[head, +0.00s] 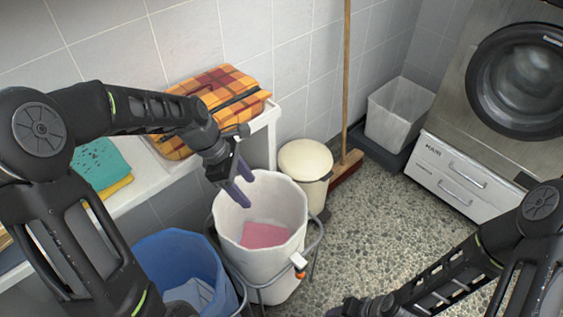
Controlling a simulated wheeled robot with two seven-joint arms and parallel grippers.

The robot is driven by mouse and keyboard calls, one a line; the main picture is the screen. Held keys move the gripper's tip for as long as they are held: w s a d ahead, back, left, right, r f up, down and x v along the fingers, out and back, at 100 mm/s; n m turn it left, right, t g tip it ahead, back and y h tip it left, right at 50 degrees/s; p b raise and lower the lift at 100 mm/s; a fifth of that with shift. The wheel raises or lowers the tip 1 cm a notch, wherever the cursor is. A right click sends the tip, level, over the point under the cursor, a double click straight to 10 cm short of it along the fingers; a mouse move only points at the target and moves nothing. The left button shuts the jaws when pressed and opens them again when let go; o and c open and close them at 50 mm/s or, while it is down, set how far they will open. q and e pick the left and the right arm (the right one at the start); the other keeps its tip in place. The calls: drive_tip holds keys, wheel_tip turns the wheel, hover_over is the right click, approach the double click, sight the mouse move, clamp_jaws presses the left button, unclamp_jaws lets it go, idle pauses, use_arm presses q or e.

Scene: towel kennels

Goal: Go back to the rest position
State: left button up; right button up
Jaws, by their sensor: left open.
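My left gripper (246,189) is open and empty, with purple fingers pointing down above the rim of a white bin (285,263). A pink cloth (264,235) lies inside that bin. A blue bin (172,248) stands to its left and holds a pale blue-grey cloth (190,292). My right arm comes in from the lower right and runs along the bottom edge; its gripper cannot be made out there.
A white shelf (147,186) along the wall holds an orange plaid bag (215,84) and folded teal (103,163) and yellow (118,187) cloths. A cream lidded bin (305,160), a broom (346,75), a grey bin (398,115) and a washing machine (458,105) stand behind. Pebbled floor (385,215) is clear.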

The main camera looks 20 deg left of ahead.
use_arm(q)
drive_tip(key=s+d+f+m, duration=0.1)
drive_tip(key=d+f+m, duration=0.1)
drive_tip(key=d+f, duration=0.1)
drive_tip(key=s+d+f+m+p, duration=0.1)
drive_tip(key=s+d+f+m, duration=0.1)
drive_tip(key=f, duration=0.3)
drive_tip(key=s+d+f+m+p, duration=0.1)
drive_tip(key=d+f+m, duration=0.3)
drive_tip(key=shift+s+d+f+h, duration=0.25)
drive_tip(key=shift+h, duration=0.05)
drive_tip(key=s+d+f+m+p, duration=0.1)
drive_tip(key=s+d+f+m, duration=0.2)
drive_tip(key=s+f+m, duration=0.1)
drive_tip(key=s+d+f+m, duration=0.4)
drive_tip(key=s+m, duration=0.3)
drive_tip(key=s, duration=0.1)
drive_tip(key=shift+s+f+p, duration=0.25)
drive_tip(key=shift+s+p, duration=0.1)
use_arm(e)
wheel_tip(320, 180, up, 4)
drive_tip(key=shift+f, duration=0.15)
use_arm(q)
drive_tip(key=shift+c, duration=0.3)
use_arm(e)
drive_tip(key=shift+c, duration=0.3)
